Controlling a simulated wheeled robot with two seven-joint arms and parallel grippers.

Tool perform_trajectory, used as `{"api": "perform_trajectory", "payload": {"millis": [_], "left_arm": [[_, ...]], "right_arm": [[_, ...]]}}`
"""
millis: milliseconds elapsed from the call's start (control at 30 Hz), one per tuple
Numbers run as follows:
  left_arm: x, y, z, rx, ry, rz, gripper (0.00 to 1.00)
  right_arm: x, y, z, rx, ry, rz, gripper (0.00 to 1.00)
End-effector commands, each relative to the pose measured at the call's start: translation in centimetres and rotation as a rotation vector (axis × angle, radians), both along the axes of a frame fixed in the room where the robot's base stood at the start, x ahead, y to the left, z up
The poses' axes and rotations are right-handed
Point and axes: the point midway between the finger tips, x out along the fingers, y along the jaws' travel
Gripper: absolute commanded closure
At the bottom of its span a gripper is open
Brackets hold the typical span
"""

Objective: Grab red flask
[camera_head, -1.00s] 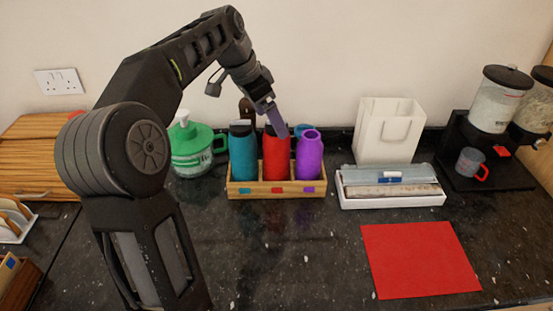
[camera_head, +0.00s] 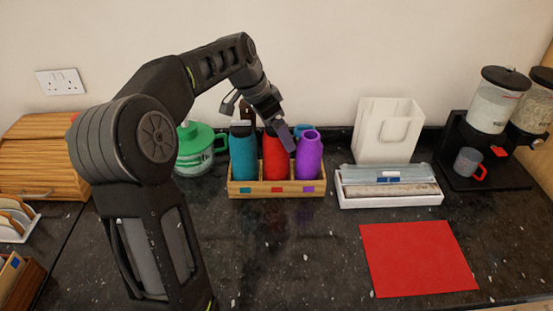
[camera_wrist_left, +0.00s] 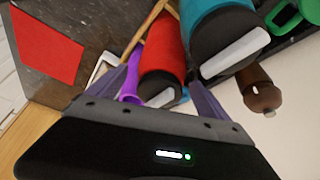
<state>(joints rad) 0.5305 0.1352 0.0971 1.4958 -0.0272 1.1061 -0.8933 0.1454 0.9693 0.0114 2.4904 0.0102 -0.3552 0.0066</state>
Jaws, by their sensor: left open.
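The red flask (camera_head: 274,160) stands upright in the middle slot of a wooden rack (camera_head: 277,192), between a teal flask (camera_head: 243,157) and a purple flask (camera_head: 309,157). My left gripper (camera_head: 283,139) is at the top of the red flask, with a finger in front of its upper part. In the left wrist view the open fingers (camera_wrist_left: 160,90) lie on either side of the red flask (camera_wrist_left: 165,50), whose dark top points toward the palm. The teal flask (camera_wrist_left: 215,20) is beside one finger, the purple flask (camera_wrist_left: 130,88) beside the other. My right gripper does not show.
A green-lidded jar (camera_head: 195,150) stands left of the rack. A white tray with boxes (camera_head: 390,200) and a white bag (camera_head: 387,130) stand to its right. A red mat (camera_head: 418,260) lies on the front counter. A dark brown object (camera_wrist_left: 260,92) is near the wall.

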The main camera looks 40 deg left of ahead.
Motion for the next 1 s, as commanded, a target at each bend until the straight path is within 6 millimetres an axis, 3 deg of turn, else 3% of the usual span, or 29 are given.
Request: {"api": "perform_trajectory", "payload": {"millis": [167,1000], "left_arm": [[0.00,0.01,0.03,0.000,0.000,0.000,0.16],[0.00,0.01,0.02,0.000,0.000,0.000,0.84]], "right_arm": [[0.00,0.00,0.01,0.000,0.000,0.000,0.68],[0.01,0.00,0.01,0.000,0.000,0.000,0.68]]}}
